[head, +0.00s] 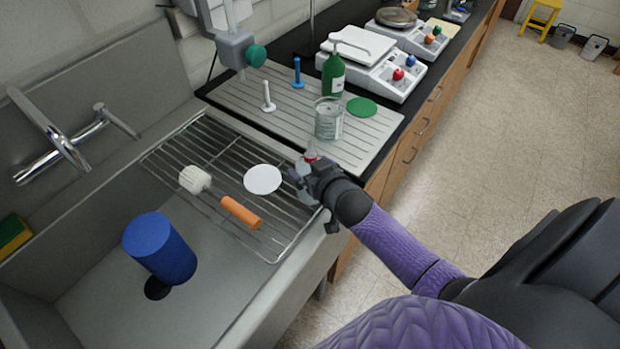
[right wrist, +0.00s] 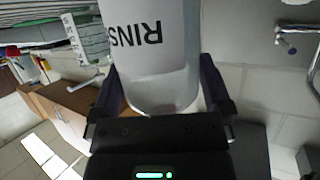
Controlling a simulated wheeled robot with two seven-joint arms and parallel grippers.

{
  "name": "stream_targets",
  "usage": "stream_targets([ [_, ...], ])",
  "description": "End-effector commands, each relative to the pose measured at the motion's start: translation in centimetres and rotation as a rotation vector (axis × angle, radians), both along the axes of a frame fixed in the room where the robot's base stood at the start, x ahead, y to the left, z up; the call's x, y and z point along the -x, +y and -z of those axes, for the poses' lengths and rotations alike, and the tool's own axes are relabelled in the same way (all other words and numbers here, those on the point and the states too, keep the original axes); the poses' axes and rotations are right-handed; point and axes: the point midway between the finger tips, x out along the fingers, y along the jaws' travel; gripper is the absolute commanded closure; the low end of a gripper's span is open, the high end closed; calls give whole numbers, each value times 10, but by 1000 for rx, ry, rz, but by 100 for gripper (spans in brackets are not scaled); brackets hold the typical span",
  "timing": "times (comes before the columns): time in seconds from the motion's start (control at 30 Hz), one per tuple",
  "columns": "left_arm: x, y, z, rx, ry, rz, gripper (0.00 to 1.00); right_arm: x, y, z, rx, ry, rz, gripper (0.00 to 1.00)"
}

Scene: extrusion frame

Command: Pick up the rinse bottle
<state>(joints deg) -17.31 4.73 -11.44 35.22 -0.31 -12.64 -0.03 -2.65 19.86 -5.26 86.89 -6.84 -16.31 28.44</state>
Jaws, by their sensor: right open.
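The rinse bottle (right wrist: 160,65) is whitish and see-through, with dark letters "RINS" showing in the right wrist view. It appears upside down there and sits between the two dark fingers of my right gripper (right wrist: 160,95). The fingers are open, one on each side of it; I cannot tell whether either touches it. In the head view my right gripper (head: 306,176) is at the right edge of the sink rack and hides most of the bottle. Only a small pale part with a reddish tip (head: 310,154) shows above it. My left gripper is not in view.
A wire rack (head: 218,205) over the sink holds a white disc (head: 262,179) and an orange-handled brush (head: 240,212). A glass beaker (head: 328,120), a green bottle (head: 333,78) and a green disc (head: 362,107) are on the grooved board (head: 290,125) behind. A blue cylinder (head: 160,250) is in the sink.

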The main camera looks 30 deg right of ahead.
Motion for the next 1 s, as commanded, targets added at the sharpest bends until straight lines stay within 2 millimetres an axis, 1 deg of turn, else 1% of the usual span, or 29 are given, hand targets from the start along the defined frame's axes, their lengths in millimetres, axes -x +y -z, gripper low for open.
stream_targets([
  [0.2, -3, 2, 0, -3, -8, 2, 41, -2, 0, 1, 0, 1, 0, 0],
  [0.27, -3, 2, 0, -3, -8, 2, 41, -2, 0, 1, 0, 1, 0, 13],
  [0.3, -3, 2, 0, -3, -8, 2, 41, -2, 0, 1, 0, 1, 0, 21],
  [0.47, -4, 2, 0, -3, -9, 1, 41, -1, 0, 1, 0, 1, 0, 55],
  [0.5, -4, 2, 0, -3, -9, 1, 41, -1, 0, 1, 0, 1, 0, 64],
  [0.57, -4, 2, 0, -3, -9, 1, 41, -1, 0, 1, 0, 1, 0, 76],
  [0.6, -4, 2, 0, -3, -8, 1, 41, -1, 0, 1, 0, 1, 0, 85],
  [0.77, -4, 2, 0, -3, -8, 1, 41, -1, 0, 0, 0, 0, 0, 85],
  [0.83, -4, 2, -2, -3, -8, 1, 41, -2, 0, -3, 0, -1, 0, 85],
  [0.87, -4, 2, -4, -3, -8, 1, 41, -2, 0, -7, 0, -2, 0, 85],
  [0.93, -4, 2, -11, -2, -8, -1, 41, -2, 0, -23, 1, -4, -1, 85],
  [1.0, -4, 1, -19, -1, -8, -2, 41, -2, 0, -44, 1, -6, -1, 85],
])
